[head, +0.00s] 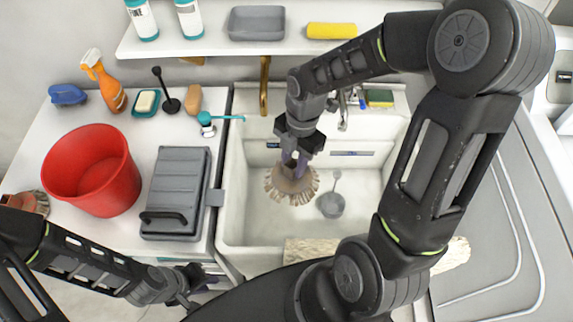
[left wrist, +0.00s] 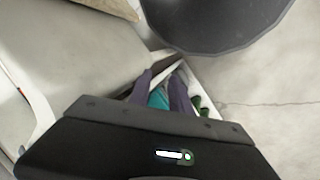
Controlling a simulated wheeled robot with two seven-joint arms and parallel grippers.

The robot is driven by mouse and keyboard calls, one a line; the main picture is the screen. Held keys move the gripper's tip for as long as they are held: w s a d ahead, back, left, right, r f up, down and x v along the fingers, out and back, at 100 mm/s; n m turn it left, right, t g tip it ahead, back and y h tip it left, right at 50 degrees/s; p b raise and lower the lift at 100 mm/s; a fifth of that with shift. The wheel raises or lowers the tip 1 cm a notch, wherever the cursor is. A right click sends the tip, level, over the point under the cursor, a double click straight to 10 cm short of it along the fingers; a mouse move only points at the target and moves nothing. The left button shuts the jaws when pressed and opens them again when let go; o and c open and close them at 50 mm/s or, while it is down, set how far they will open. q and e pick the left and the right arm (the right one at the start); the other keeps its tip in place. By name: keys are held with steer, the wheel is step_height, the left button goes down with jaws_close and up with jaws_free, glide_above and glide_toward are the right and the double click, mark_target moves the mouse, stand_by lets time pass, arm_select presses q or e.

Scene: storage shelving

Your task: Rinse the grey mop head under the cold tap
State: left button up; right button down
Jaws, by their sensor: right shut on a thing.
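My right gripper (head: 296,158) is shut on a round, fringed mop head (head: 291,187), which looks tan-beige rather than grey, and holds it over the white sink basin (head: 255,222). The gripper covers its top. A brass tap (head: 264,88) stands at the back of the sink, up and left of the mop head. A silver tap (head: 343,112) is at the back right; I cannot tell which is cold. No water stream shows. My left gripper (head: 203,282) is low, in front of the counter; its purple fingers (left wrist: 160,88) are apart in the left wrist view.
A red bucket (head: 92,172), a grey lidded case (head: 175,195) and an orange spray bottle (head: 105,85) crowd the left counter. A grey round-headed tool (head: 331,204) lies in the sink. A shelf (head: 215,45) overhangs the back.

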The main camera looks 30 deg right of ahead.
steer(key=w+d+f, duration=0.1)
steer(key=d+f, duration=0.1)
steer(key=d, duration=0.9)
steer(key=shift+w+b, duration=0.2)
steer(key=shift+b, duration=0.25)
steer(key=shift+f, duration=0.1)
